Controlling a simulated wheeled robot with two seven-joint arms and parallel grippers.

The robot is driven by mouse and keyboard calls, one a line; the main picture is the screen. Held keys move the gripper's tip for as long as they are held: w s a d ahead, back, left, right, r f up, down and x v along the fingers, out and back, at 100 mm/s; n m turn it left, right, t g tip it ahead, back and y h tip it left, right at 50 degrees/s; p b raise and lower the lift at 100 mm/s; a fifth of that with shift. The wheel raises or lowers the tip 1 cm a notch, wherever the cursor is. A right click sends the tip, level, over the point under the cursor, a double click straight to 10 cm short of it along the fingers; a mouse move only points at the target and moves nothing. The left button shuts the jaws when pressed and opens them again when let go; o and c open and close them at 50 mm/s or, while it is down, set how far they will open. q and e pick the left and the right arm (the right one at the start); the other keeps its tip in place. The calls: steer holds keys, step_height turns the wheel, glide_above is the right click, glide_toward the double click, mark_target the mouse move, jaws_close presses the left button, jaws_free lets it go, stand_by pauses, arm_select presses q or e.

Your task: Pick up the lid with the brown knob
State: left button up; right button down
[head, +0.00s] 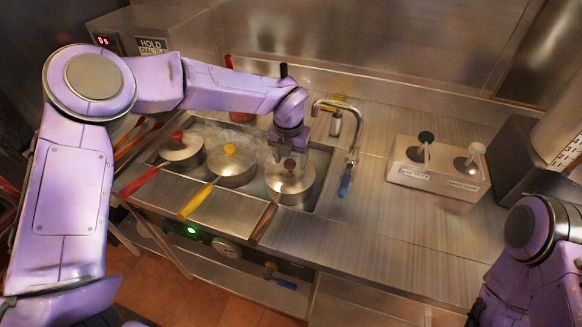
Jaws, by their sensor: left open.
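The lid with the brown knob (291,180) sits on the rightmost of three pots in the sink well; that pot has a brown handle (263,222). My left gripper (288,157) points down just above this lid, with its fingertips at the brown knob. It is open, and the knob is partly hidden between or behind the fingers; I cannot tell whether they touch it. The middle pot has a lid with a yellow knob (230,149), and the left pot has a lid with a red knob (177,136). My right arm shows at the right edge, but its gripper is out of view.
A faucet (352,130) with a blue-tipped lever stands just right of the brown-handled pot. A metal box (438,172) with two pump tops stands farther right. The steel counter (390,230) in front of it is clear. Pot handles stick out over the front edge.

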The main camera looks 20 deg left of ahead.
arm_select(q)
steer(key=shift+w+f, duration=0.1)
steer(key=shift+f, duration=0.3)
steer(key=shift+a, duration=0.1)
steer(key=shift+s+r, duration=0.1)
steer(key=shift+s, duration=0.2)
steer(key=c, duration=0.3)
jaws_close()
